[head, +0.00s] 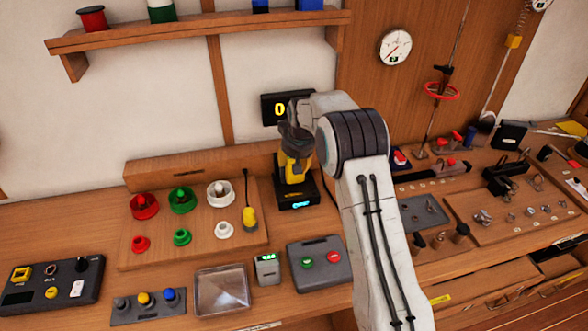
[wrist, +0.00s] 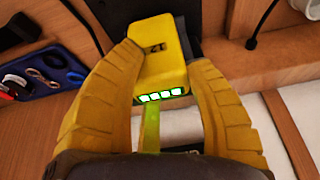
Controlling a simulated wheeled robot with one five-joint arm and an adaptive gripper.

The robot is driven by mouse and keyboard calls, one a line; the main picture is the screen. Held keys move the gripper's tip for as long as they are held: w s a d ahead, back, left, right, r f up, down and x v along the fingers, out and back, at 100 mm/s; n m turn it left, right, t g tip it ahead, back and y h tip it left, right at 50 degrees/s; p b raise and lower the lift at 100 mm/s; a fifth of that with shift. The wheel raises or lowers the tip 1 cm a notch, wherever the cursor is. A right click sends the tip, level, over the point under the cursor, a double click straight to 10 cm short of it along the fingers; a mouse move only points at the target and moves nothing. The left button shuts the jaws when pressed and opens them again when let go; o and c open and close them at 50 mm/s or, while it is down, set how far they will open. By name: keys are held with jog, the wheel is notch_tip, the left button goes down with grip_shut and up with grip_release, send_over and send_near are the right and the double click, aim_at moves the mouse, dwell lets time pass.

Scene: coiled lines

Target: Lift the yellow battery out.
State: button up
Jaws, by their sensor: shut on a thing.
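The yellow battery (wrist: 160,60) is a small block with dark markings on top and a row of lit green-white bars on its near edge. My gripper (wrist: 155,80) is shut on it in the wrist view, with one yellow ribbed finger on each side. In the head view my gripper (head: 296,160) points down at the black charger dock (head: 298,198), which has a lit blue display. The battery is mostly hidden by the fingers there. I cannot tell whether the battery is still seated in the dock or clear of it.
A wooden board with red, green and white round parts (head: 182,198) is left of the dock. A grey box with red and green buttons (head: 320,262) and a small green-lit meter (head: 267,268) stand in front.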

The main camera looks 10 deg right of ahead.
jog(key=shift+c, duration=0.4)
jog(key=shift+r, duration=0.3)
notch_tip(320, 180, up, 9)
jog(key=shift+r+b, duration=0.15)
jog(key=shift+b, duration=0.25)
jog(key=shift+c, duration=0.3)
jog(key=shift+r, duration=0.15)
jog(key=shift+r, duration=0.2)
jog(key=shift+r+p, duration=1.15)
jog(key=shift+p, duration=0.25)
